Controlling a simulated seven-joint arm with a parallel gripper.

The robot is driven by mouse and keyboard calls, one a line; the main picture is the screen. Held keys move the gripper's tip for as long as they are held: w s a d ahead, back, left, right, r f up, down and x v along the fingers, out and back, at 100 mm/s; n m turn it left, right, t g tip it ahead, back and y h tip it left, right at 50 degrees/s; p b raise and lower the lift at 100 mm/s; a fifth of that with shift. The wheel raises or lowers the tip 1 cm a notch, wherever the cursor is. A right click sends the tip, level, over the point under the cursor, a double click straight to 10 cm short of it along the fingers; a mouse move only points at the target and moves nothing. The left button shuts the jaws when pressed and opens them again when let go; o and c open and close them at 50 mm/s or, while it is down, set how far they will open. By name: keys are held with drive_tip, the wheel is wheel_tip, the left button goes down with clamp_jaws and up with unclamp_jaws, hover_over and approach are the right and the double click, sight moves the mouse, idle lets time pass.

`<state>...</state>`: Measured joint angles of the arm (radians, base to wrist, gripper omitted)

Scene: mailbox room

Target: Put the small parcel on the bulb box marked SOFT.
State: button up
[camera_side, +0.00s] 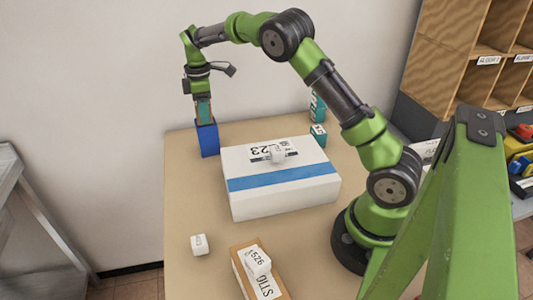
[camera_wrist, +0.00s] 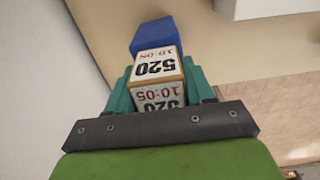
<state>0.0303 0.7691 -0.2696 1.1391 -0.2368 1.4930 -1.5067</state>
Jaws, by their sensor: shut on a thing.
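My gripper (camera_side: 204,112) points down at the table's back left. In the wrist view my gripper (camera_wrist: 158,84) is shut on a small white block marked 520 and 10:05 (camera_wrist: 156,66), which I take for the small parcel. In the side view the teal fingers mostly hide it. A blue box (camera_side: 208,140) stands right below the fingers; the blue box also shows just beyond the block in the wrist view (camera_wrist: 152,33). I cannot tell whether block and box touch. No marking reading SOFT is clearly legible on the blue box.
A large white carton with a blue band (camera_side: 285,180) fills the middle, a small white piece on it. A brown box with a white label (camera_side: 265,284) lies in front, a white cube on it. Another white cube (camera_side: 199,244) sits front left. Small teal boxes (camera_side: 318,136) stand behind.

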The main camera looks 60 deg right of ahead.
drive_tip(key=o, duration=1.1)
